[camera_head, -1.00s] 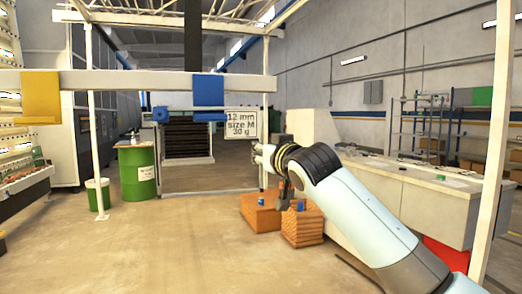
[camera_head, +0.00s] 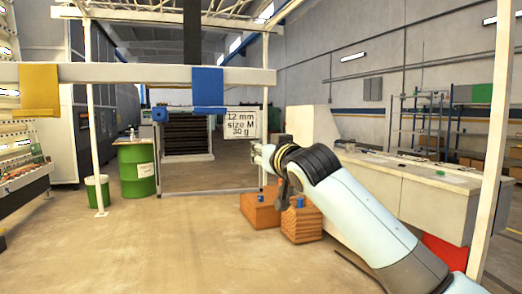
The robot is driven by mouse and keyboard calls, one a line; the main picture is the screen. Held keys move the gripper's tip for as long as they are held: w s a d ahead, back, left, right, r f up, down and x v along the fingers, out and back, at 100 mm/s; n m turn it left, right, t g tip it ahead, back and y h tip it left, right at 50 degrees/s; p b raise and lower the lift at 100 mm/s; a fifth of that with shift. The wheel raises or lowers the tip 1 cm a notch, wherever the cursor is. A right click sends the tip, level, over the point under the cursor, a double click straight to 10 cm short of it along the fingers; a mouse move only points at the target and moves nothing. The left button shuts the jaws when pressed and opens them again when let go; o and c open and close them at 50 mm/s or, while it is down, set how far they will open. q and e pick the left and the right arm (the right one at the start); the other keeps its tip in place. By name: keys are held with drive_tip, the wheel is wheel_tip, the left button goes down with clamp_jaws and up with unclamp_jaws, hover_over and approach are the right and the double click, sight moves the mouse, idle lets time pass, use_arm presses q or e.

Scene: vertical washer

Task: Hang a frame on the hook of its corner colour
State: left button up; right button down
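A thin rectangular frame (camera_head: 212,191) stands upright in the middle, with a blue block (camera_head: 160,114) at its upper left corner and a white label (camera_head: 240,122) reading "12 mm size M 30 g" at its upper right. A blue hook (camera_head: 209,88) hangs from the pale beam, overlapping the frame's top edge in the picture. Whether they touch is unclear. A yellow hook (camera_head: 39,88) hangs further left. My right gripper (camera_head: 261,156) appears shut on the frame's right side; its fingertips are small and partly hidden. My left gripper is out of view.
The pale beam (camera_head: 135,73) crosses the upper left, with white posts below. A green drum (camera_head: 137,172), a green bucket (camera_head: 98,193) and orange crates (camera_head: 302,224) stand on the floor. A long bench (camera_head: 425,190) is at right. The front floor is clear.

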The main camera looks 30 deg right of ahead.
drive_tip(key=shift+f, duration=0.2)
drive_tip(key=c, duration=2)
unclamp_jaws()
drive_tip(key=shift+c, duration=0.2)
drive_tip(key=o, duration=0.6)
drive_tip(key=shift+o, duration=0.2)
drive_tip(key=s+a+p, duration=0.2)
drive_tip(key=s, duration=0.7)
drive_tip(key=shift+s+a, duration=0.15)
drive_tip(key=shift+s, duration=0.25)
